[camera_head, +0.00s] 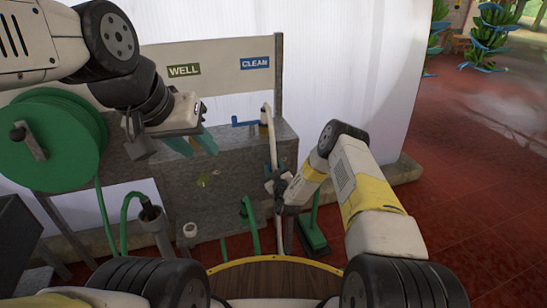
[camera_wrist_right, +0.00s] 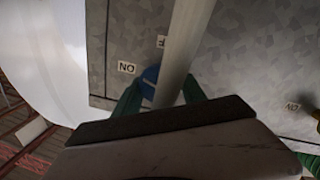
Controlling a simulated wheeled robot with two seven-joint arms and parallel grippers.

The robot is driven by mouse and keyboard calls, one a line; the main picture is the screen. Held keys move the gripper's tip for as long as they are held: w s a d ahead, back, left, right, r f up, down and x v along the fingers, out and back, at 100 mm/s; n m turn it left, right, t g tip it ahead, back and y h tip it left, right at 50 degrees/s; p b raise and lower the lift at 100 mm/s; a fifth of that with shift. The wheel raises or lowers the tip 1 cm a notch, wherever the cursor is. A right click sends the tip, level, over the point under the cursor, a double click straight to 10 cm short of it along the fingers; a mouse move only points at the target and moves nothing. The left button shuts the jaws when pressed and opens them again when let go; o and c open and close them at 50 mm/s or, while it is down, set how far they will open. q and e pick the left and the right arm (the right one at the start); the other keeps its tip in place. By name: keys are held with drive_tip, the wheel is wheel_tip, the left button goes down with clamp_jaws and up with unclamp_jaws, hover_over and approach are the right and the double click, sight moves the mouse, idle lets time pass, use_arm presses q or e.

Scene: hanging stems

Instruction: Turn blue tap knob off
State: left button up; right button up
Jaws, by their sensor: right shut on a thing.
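The blue tap knob (camera_wrist_right: 149,80) shows in the right wrist view on a grey speckled panel (camera_wrist_right: 240,60), partly covered by a pale upright pipe (camera_wrist_right: 184,45). An upside-down ON label (camera_wrist_right: 126,68) is beside it, and another label (camera_wrist_right: 161,41) is partly hidden by the pipe. The green fingers of my right gripper (camera_wrist_right: 160,97) are on either side of the knob, shut on it. In the head view my right gripper (camera_head: 279,186) is at the pipe, and I cannot make out the knob. My left gripper (camera_head: 195,143) is open and empty before the panel.
A green hose reel (camera_head: 65,140) is at the left. WELL (camera_head: 184,70) and CLEAN (camera_head: 255,62) signs hang above the panel. A blue spout (camera_head: 243,122) sits on top. Green hoses and a green broom (camera_head: 312,235) are below. Open red tile floor is at the right.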

drive_tip(key=m, duration=0.3)
drive_tip(key=shift+d+m, duration=0.15)
drive_tip(key=shift+m, duration=0.15)
drive_tip(key=m, duration=0.3)
drive_tip(key=shift+g+y, duration=0.3)
drive_tip(key=shift+g, duration=0.1)
drive_tip(key=m+y, duration=0.1)
drive_tip(key=m, duration=0.5)
drive_tip(key=shift+d, duration=0.15)
drive_tip(key=o, duration=1.3)
drive_tip(key=shift+o, duration=0.2)
drive_tip(key=v, duration=0.7)
drive_tip(key=shift+s, duration=0.3)
